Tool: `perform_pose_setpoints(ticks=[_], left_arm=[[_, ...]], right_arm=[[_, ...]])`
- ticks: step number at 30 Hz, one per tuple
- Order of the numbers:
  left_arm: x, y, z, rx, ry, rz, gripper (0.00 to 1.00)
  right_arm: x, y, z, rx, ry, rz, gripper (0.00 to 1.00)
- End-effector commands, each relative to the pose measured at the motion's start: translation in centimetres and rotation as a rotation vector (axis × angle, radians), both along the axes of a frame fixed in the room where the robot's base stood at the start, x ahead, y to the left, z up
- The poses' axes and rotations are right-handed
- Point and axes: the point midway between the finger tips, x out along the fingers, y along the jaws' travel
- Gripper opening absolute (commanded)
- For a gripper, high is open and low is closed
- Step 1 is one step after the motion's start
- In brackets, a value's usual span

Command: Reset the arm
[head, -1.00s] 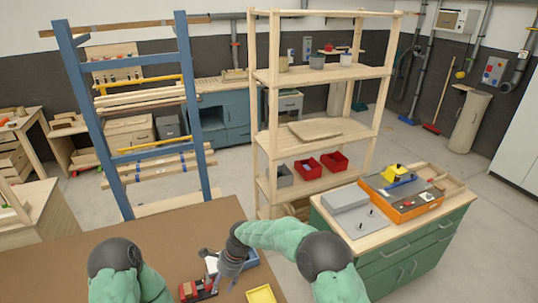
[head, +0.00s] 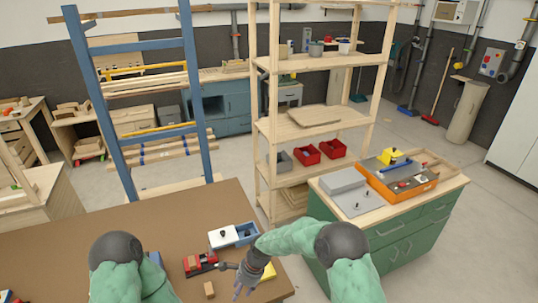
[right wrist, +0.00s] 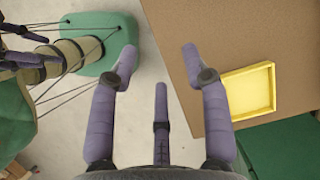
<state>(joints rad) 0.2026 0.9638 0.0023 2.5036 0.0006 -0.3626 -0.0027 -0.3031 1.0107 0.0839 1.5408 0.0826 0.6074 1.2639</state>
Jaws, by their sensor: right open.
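My right gripper (head: 243,285) is at the front edge of the brown table (head: 60,235), in front of the yellow tray (head: 269,271). In the right wrist view the right gripper (right wrist: 155,70) has its fingers spread apart, with nothing between them. Bare floor lies beneath it, and the yellow tray (right wrist: 249,68) is to its right on the table. The left arm reaches in at lower left of the head view, its hand hidden there. Dark purple finger-like parts at the left edge of the right wrist view seem to be my left gripper (right wrist: 20,48); their opening is unclear.
On the table are a blue tray (head: 250,229) with a white block (head: 221,238), a red-and-black tool (head: 201,264) and a small wood block (head: 209,290). A green cabinet (head: 400,230) stands at right, with a tall wooden shelf (head: 330,130) behind.

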Motion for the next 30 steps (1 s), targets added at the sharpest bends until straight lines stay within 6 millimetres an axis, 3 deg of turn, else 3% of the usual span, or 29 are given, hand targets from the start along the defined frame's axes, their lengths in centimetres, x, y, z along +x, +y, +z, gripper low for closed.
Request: perform_pose_setpoints(ticks=[5,8,12,15,18,22,26,30], left_arm=[[0.0,0.0,-2.1,0.000,0.000,0.000,0.44],[0.0,0.0,-3.5,0.000,0.000,0.000,0.44],[0.0,0.0,-5.9,0.000,0.000,0.000,0.44],[0.0,0.0,-7.4,0.000,0.000,0.000,0.44],[0.0,0.0,-8.8,0.000,0.000,0.000,0.44],[0.0,0.0,-10.0,0.000,0.000,0.000,0.44],[0.0,0.0,-10.5,0.000,0.000,0.000,0.44],[0.0,0.0,-10.5,0.000,0.000,0.000,0.44]], right_arm=[[-2.3,-4.2,-5.6,0.007,-0.055,0.096,0.48],[-4.8,-7.4,-9.6,0.012,-0.104,0.180,0.48],[-9.6,-12.0,-14.8,0.017,-0.190,0.329,0.48],[-13.5,-14.9,-17.6,0.018,-0.253,0.439,0.48],[-17.3,-17.0,-19.4,0.018,-0.309,0.543,0.48],[-21.0,-18.7,-20.4,0.013,-0.369,0.650,0.48],[-23.1,-19.5,-20.6,0.011,-0.403,0.712,0.48],[-23.7,-19.7,-20.5,0.009,-0.416,0.735,0.48]])
